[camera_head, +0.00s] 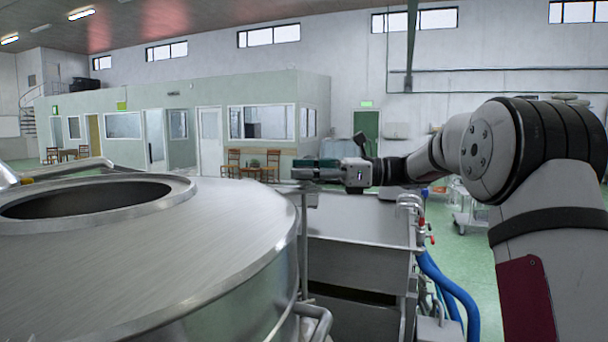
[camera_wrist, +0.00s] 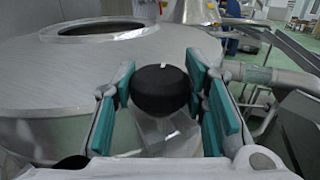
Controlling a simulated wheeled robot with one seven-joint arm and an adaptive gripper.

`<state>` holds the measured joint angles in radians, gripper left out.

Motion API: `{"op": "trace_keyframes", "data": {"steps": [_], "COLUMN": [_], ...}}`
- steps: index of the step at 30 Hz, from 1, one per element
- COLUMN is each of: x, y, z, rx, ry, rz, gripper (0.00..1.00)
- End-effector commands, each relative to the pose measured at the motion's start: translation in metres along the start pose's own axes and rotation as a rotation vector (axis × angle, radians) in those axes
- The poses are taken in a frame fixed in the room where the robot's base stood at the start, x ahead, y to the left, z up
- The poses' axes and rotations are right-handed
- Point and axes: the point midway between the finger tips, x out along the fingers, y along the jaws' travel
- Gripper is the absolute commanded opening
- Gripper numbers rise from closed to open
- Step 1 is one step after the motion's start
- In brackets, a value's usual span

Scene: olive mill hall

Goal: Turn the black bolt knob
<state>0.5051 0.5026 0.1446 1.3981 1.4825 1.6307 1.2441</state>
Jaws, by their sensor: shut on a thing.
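The black bolt knob (camera_wrist: 160,90) is round with a small white mark on its top edge. In the wrist view it sits between the two teal-padded fingers of my gripper (camera_wrist: 165,92). My gripper is shut on it, with one finger at each side. In the head view my gripper (camera_head: 316,169) reaches left from the arm, at the right edge of the large round steel tank. The knob cannot be made out in the head view.
The round steel tank (camera_head: 200,245) with an open top hatch (camera_head: 85,198) fills the left. A rectangular steel trough (camera_head: 355,225) stands below my gripper. Red-handled valves (camera_head: 421,224) and blue hoses (camera_head: 450,290) are at its right.

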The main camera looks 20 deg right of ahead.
Motion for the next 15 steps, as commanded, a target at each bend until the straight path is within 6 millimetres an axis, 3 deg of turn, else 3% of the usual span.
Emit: {"op": "trace_keyframes", "data": {"steps": [15], "x": [0.0001], "y": [-0.0001], "z": [-0.0063], "rx": [0.011], "ry": [0.008], "rz": [0.038], "gripper": [0.12]}}
